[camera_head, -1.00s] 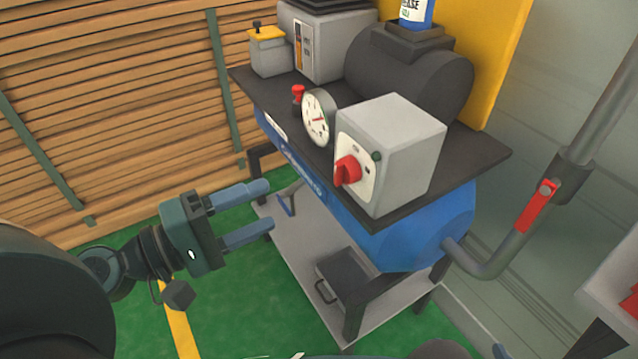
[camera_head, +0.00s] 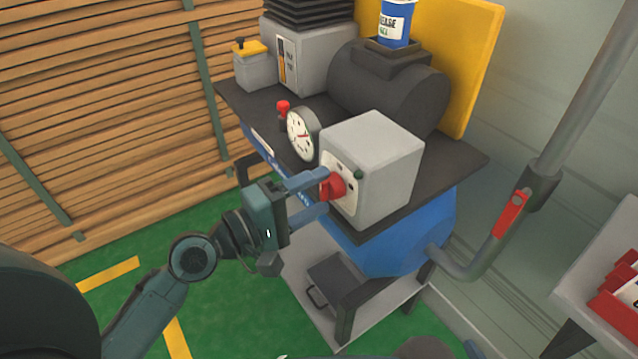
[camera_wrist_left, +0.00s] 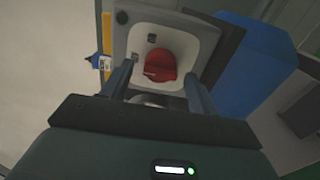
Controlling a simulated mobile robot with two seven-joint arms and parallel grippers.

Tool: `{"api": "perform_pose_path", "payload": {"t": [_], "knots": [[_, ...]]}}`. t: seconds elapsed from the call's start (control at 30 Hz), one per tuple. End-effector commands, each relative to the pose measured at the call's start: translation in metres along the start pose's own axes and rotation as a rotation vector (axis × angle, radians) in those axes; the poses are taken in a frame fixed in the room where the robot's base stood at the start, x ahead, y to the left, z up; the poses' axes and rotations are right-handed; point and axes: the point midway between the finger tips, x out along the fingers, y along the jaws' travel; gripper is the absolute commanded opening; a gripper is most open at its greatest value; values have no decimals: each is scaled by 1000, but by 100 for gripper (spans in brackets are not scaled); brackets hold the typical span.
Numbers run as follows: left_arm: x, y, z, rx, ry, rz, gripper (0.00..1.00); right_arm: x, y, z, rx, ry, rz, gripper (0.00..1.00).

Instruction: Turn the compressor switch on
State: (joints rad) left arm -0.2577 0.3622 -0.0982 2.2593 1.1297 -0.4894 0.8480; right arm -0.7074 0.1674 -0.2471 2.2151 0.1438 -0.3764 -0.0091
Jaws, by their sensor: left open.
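The compressor's grey switch box (camera_head: 385,165) stands at the front corner of the dark machine top. Its red rotary switch (camera_head: 333,185) sits on the white front plate. My left gripper (camera_head: 318,192) is open in front of the switch, with its blue fingers pointing at it; the upper fingertip overlaps the red knob's edge in the head view. In the left wrist view the red switch (camera_wrist_left: 160,66) shows between and beyond the two open fingers (camera_wrist_left: 158,85). I cannot tell whether a finger touches it. My right gripper is not in view.
A round gauge (camera_head: 301,134) and a small red valve (camera_head: 283,108) stand left of the box. A grey pipe with a red handle (camera_head: 510,214) rises at the right. Green floor (camera_head: 130,300) lies open at the left.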

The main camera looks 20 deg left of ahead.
Motion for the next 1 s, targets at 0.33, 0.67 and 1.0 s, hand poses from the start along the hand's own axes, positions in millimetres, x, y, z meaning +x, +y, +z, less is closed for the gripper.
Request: {"api": "perform_pose_path", "payload": {"t": [0.33,0.67,1.0], "knots": [[13,0,1,0,-2,-1,60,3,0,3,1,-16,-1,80],[13,0,1,0,-2,-1,42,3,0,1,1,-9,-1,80],[13,0,1,0,-2,-1,15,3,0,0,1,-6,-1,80]]}}
